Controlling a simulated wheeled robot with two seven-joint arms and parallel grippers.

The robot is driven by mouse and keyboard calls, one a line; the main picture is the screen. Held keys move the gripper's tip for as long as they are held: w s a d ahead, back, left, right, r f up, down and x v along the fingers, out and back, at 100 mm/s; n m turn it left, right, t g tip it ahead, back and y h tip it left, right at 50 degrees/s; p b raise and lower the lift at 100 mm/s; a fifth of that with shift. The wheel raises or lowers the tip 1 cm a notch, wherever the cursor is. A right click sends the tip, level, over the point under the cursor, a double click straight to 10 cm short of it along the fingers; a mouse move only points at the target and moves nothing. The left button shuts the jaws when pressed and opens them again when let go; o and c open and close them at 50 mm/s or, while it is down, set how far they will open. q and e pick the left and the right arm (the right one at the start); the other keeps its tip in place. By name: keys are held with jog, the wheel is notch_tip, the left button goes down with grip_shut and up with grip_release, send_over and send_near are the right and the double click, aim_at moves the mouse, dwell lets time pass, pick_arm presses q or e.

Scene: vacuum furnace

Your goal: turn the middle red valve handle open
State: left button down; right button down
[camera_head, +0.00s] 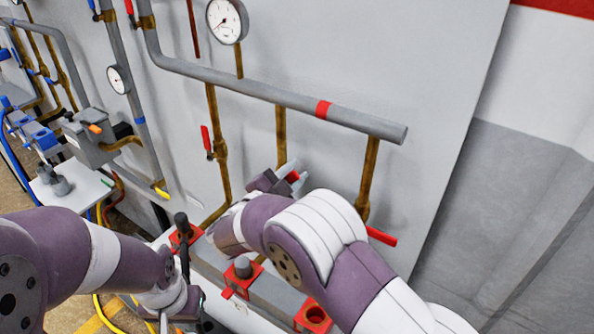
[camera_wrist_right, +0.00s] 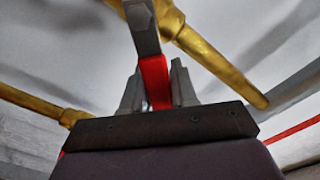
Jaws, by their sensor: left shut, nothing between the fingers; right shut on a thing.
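The middle red valve handle (camera_head: 293,176) is at the lower end of the middle brass pipe (camera_head: 281,135), mostly hidden by my right gripper. My right gripper (camera_head: 289,174) is shut on it. In the right wrist view the red handle (camera_wrist_right: 154,82) lies between the two grey fingers of the right gripper (camera_wrist_right: 157,90), with a grey bar above it and brass pipe behind. My left gripper (camera_head: 198,310) is low at the bottom left, shut and empty, away from the valves; its fingertips are hard to make out.
A left red handle (camera_head: 206,139) stands upright on its brass pipe. A right red handle (camera_head: 381,236) points right and slightly down. A grey pipe (camera_head: 270,93) with a red band crosses above. Red square fittings (camera_head: 313,317) sit below my right arm. A gauge (camera_head: 227,20) hangs above.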

jog(key=c, duration=1)
grip_release()
jog(key=shift+o, duration=0.2)
